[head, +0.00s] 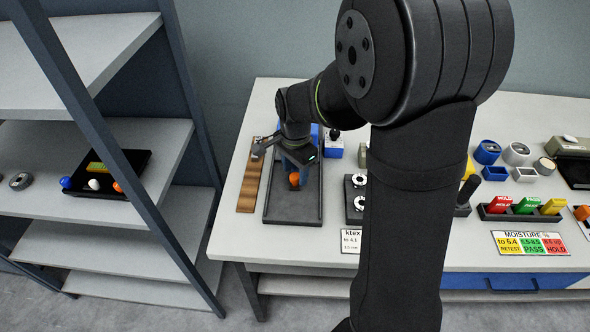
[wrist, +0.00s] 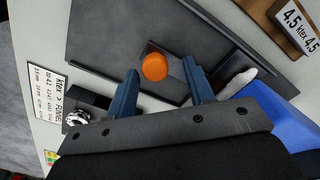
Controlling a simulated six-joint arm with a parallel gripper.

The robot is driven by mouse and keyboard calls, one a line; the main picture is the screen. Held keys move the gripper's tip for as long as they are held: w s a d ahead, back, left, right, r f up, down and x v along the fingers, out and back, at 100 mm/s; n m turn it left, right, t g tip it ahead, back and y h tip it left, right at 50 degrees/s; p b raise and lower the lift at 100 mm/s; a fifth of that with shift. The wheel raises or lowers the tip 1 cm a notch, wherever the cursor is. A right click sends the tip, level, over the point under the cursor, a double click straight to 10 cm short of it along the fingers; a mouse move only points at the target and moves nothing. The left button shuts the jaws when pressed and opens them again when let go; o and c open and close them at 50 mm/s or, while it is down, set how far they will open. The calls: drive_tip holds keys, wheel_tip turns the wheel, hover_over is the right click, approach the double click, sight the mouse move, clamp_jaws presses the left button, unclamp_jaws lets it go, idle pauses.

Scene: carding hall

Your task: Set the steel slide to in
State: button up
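A round orange knob (head: 294,179) is at the dark grey tray (head: 292,213) on the table's left part.
A wooden strip (head: 250,180) lies left of the tray. A black box with white dials (head: 358,198) stands close on its right. A blue block (wrist: 285,115) shows beside my gripper. A shelf rack (head: 100,190) stands left. My arm hides the table's middle.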

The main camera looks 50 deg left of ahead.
drive_tip(key=shift+r, duration=0.15)
wheel_tip(320, 180, up, 17)
idle(0.5)
idle(0.5)
wheel_tip(320, 180, down, 17)
drive_tip(key=shift+s+d+f, duration=0.1)
drive_tip(key=shift+f, duration=0.1)
drive_tip(key=shift+s, duration=0.1)
drive_tip(key=shift+r, duration=0.1)
idle(0.4)
